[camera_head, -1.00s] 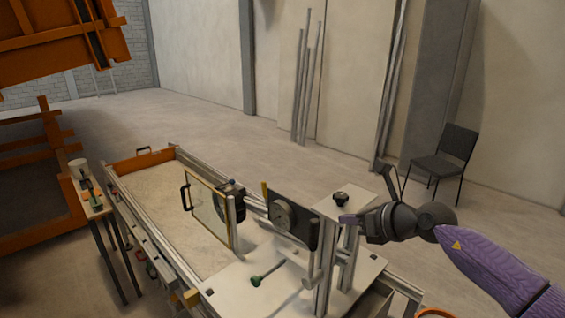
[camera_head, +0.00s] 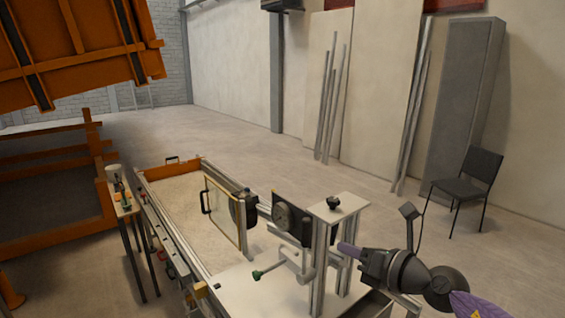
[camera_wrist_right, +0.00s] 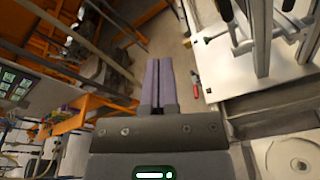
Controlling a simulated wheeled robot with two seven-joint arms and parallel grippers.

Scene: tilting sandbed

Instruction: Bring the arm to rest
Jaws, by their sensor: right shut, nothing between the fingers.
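My right gripper (camera_head: 348,249) comes in from the lower right in the head view, on a dark wrist with a purple arm link behind it. Its purple fingers are shut with nothing between them. In the right wrist view the two fingers (camera_wrist_right: 159,84) lie side by side over the floor. In the head view the gripper is close to the right side of the metal post stand (camera_head: 319,262); I cannot tell whether they touch. My left gripper is not in view.
The sandbed (camera_head: 194,203) with its framed glass panel (camera_head: 222,213) and dial unit (camera_head: 291,219) stands left of the gripper. A black chair (camera_head: 466,187) is at the right. A side table (camera_head: 124,208) stands left. A red-handled tool (camera_wrist_right: 194,84) shows below in the wrist view.

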